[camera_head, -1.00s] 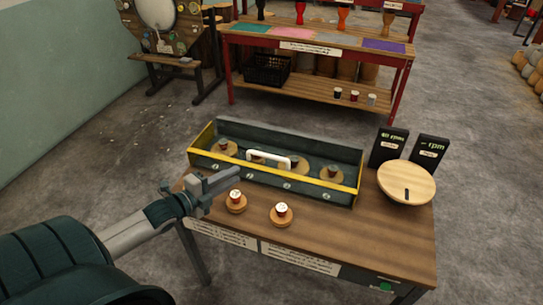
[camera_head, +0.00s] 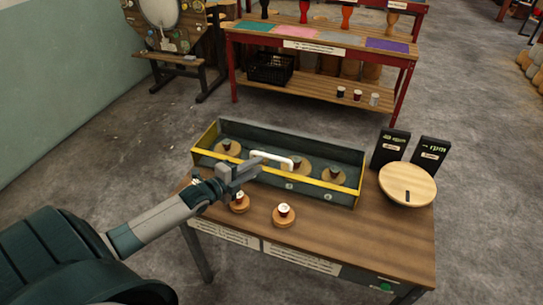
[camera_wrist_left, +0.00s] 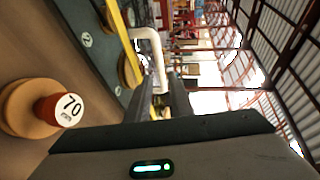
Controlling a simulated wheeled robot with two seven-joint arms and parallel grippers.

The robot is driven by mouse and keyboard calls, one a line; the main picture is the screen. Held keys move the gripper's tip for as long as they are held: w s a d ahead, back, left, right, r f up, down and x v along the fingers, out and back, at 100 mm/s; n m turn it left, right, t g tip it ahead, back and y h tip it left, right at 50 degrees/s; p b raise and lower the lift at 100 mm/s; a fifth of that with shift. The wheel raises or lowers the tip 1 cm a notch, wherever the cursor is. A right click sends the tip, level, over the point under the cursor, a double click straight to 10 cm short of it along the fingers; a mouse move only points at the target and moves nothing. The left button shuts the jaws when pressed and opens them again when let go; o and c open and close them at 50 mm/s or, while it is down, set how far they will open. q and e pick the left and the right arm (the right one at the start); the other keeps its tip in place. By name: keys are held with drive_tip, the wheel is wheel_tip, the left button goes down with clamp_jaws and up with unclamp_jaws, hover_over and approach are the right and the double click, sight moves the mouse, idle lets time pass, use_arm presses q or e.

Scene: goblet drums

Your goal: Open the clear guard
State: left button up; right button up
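A long dark box (camera_head: 330,152) with a yellow front edge (camera_head: 310,181) stands on the wooden table. The clear guard itself is hard to make out against the box; its white bar handle (camera_head: 272,158) shows above the front edge. The handle also shows in the wrist view (camera_wrist_left: 153,52), just beyond my fingertips. My left gripper (camera_head: 246,172) is at the left end of the handle, in front of the box. Its fingers (camera_wrist_left: 160,95) are apart, with a gap between them. Whether they touch the handle is unclear. My right gripper is out of view.
Two round wooden bases with weights, one partly behind my gripper (camera_head: 240,204) and one to its right (camera_head: 284,215), stand before the box. Several wooden discs (camera_head: 333,176) sit inside. Dark displays (camera_head: 390,147) and a round wooden plate (camera_head: 408,183) are at the right.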

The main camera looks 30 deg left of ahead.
sight(270, 158)
use_arm(q)
drive_tip(key=shift+p+x, duration=0.65)
drive_tip(key=shift+x, duration=3.55)
clamp_jaws()
